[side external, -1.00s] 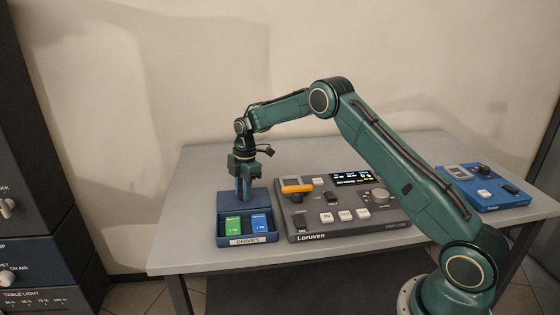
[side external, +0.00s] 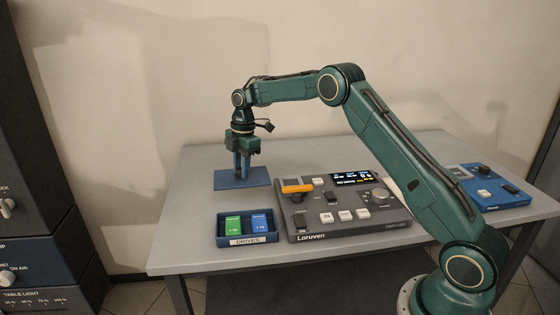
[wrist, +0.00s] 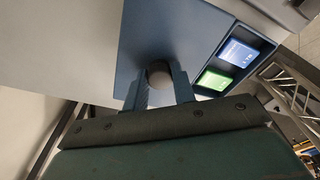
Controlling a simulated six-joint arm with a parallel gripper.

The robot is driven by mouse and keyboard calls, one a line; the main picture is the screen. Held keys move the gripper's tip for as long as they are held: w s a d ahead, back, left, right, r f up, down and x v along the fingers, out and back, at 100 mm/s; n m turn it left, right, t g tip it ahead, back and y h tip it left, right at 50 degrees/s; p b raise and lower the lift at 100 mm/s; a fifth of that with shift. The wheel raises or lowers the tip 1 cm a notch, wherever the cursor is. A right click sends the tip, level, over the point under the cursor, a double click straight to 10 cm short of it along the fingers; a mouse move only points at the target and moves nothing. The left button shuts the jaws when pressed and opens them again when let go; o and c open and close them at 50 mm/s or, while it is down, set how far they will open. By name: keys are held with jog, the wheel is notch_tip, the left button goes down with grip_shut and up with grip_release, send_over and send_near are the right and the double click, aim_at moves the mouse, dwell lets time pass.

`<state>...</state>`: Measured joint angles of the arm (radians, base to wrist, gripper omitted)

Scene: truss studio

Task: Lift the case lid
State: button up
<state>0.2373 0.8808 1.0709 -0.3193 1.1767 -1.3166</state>
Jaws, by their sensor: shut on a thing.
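The blue case lid (side external: 258,180) is a flat, roughly level plate with a small round knob. My gripper (side external: 242,174) is shut on that knob, and the lid is apart from the case. The lid appears behind the case in the side view, seemingly held above the table. The open blue case (side external: 220,239), labelled DRIVES, sits at the table's front left with a green drive (side external: 233,226) and a blue drive (side external: 258,224) inside. In the wrist view the lid (wrist: 190,35) covers part of the case, and the knob (wrist: 158,72) shows between my fingers.
A grey control panel (side external: 325,222) with buttons, a screen and an orange-topped lever stands close right of the case. A blue device (side external: 488,188) sits at the table's right. The grey table (side external: 190,205) is clear to the left. A wall stands behind.

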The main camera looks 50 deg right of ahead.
jog(key=shift+r, duration=1.05)
